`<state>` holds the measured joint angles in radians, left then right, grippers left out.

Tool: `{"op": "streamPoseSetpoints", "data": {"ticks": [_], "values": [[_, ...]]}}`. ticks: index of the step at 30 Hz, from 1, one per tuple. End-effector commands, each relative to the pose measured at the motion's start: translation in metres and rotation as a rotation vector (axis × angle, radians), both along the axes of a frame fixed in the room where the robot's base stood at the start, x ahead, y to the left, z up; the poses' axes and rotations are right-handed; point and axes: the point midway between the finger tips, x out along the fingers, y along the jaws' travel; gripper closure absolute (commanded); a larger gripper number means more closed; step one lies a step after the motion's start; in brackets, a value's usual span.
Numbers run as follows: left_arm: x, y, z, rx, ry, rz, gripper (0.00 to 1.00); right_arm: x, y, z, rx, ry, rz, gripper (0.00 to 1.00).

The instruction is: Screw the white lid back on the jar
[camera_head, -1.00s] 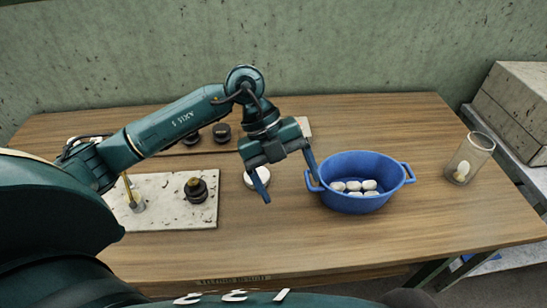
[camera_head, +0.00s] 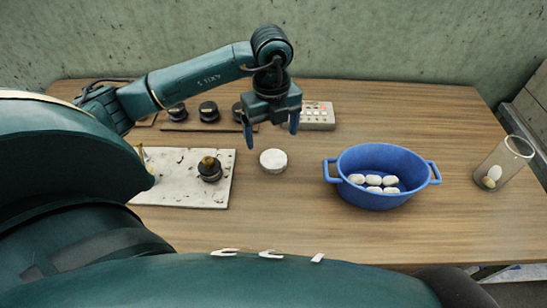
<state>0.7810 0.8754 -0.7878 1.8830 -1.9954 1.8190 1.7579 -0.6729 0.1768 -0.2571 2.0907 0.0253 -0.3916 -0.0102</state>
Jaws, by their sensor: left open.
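The white lid (camera_head: 273,161) lies flat on the wooden table, right of the speckled slab and left of the blue basin. The clear glass jar (camera_head: 502,163) stands open-topped near the table's right edge, with a white and a tan cocoon inside. My left gripper (camera_head: 271,132) is open and empty, fingers pointing down. Its fingertips show just above the lid in the picture, apart from it. My right gripper is not in view.
A blue two-handled basin (camera_head: 375,197) with several white cocoons stands between lid and jar. A speckled slab (camera_head: 150,190) with a dark knob (camera_head: 210,169) is at left. Dark round pieces (camera_head: 208,111) and a button panel (camera_head: 319,117) are behind. The front middle table is clear.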

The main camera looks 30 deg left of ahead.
Motion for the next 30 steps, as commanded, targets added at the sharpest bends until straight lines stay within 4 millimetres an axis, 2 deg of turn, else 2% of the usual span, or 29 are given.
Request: {"op": "streamPoseSetpoints", "data": {"ticks": [3,6,17,25,30], "values": [[0.0,0.0,-0.016,-0.001,0.002,0.0,0.17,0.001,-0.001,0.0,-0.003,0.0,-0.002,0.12],[0.0,0.0,-0.023,0.0,0.001,0.0,0.17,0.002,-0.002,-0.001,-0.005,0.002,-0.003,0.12],[0.0,-0.001,-0.026,-0.001,0.001,-0.001,0.17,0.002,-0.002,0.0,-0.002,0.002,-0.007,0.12],[0.002,0.0,-0.063,-0.001,0.002,0.0,0.17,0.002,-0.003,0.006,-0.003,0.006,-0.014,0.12],[0.002,0.0,-0.075,-0.001,0.0,-0.001,0.17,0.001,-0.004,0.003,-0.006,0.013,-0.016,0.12]]}}
